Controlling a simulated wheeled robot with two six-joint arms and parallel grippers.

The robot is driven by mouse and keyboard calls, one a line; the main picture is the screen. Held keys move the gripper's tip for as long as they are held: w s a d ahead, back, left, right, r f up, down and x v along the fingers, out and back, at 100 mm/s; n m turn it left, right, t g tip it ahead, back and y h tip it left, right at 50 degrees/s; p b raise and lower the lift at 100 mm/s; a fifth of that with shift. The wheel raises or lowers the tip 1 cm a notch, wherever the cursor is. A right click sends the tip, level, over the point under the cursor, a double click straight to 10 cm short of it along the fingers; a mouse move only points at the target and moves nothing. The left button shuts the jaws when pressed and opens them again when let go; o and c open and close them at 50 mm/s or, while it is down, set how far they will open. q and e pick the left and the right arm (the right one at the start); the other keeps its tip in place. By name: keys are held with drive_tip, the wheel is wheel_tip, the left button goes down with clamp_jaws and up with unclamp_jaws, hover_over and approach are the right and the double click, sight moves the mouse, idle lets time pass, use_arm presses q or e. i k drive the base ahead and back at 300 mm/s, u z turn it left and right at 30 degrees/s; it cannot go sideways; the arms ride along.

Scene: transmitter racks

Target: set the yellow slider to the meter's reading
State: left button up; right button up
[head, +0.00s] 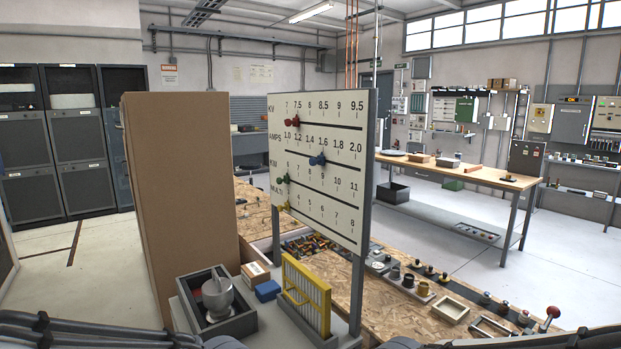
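A white upright panel (330,140) carries rows of numbers marked KV, AMPS, KW and MULTI, with dark slots. The small yellow slider (285,206) is at the left end of the lowest slot, by the MULTI row's low numbers. A red slider (292,122) is near the left of the top slot. A blue slider (317,160) is near the middle of the second. A green slider (283,180) is at the left of the third. I cannot make out a meter or its reading. Neither of my grippers is in view.
A tall brown board (183,200) stands left of the panel. In front are a grey box (243,324) holding a mortar-like cup, a blue block (267,290) and a yellow slatted rack (307,296). A chipboard bench (385,318) with several knobs runs right. Dark cabinets stand far left.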

sight(286, 207)
drive_tip(key=k, duration=0.55)
drive_tip(key=u, duration=0.5)
drive_tip(key=i, duration=1.5)
drive_tip(key=z, duration=0.5)
